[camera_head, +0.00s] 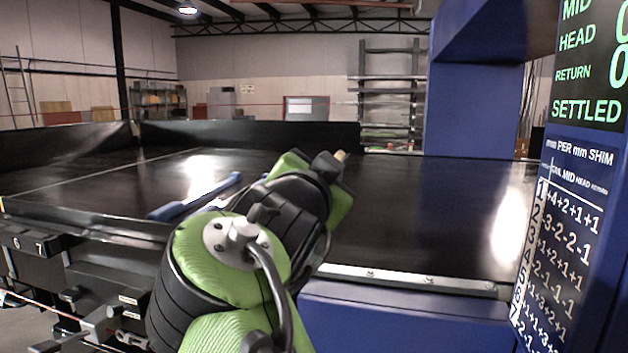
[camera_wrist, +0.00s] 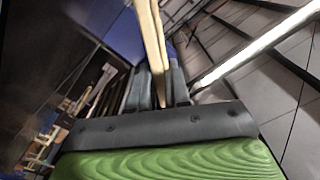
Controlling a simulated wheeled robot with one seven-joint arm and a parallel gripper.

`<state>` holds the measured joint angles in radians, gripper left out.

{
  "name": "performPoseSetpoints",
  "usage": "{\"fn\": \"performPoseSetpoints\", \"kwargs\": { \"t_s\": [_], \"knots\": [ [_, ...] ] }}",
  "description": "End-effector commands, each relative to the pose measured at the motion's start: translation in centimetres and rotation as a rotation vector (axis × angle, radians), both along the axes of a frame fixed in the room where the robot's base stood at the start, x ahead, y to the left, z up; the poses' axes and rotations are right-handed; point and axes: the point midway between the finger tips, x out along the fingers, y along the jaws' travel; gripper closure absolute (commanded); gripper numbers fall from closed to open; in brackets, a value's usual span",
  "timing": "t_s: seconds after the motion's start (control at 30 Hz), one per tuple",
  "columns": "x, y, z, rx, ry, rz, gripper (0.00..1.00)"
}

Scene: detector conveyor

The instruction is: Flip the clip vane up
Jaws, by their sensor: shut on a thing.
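My gripper (camera_wrist: 163,84) is shut on a thin tan strip (camera_wrist: 153,40) in the wrist view. The strip runs from between the dark fingers to the top edge of the picture. In the head view my arm reaches over the near edge of the belt, and a small tan tip (camera_head: 341,157) shows at its far end. The fingers are hidden there by my own wrist. I cannot tell whether the tan strip is the clip vane; no other thing is clearly the vane. A blue bar (camera_head: 196,197) lies at the belt's near left, partly behind my arm.
The black conveyor belt (camera_head: 420,215) spreads beyond my arm. A blue housing (camera_head: 475,110) arches over it at the right, beside a shim panel (camera_head: 565,250) whose display reads SETTLED. A metal edge strip (camera_head: 410,281) runs along the near side. Machine parts (camera_head: 85,290) stand at the left.

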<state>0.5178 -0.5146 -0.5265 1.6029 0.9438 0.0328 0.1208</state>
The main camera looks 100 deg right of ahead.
Motion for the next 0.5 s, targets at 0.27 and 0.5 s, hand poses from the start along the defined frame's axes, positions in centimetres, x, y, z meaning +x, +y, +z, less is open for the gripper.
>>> {"fn": "performPoseSetpoints", "kwargs": {
  "t_s": [0.27, 0.5],
  "knots": [
    [-0.31, 0.09, -0.39, 0.002, -0.018, -0.003, 1.0],
    [-0.35, 0.1, -0.49, 0.006, -0.019, -0.004, 0.77]
  ]
}}
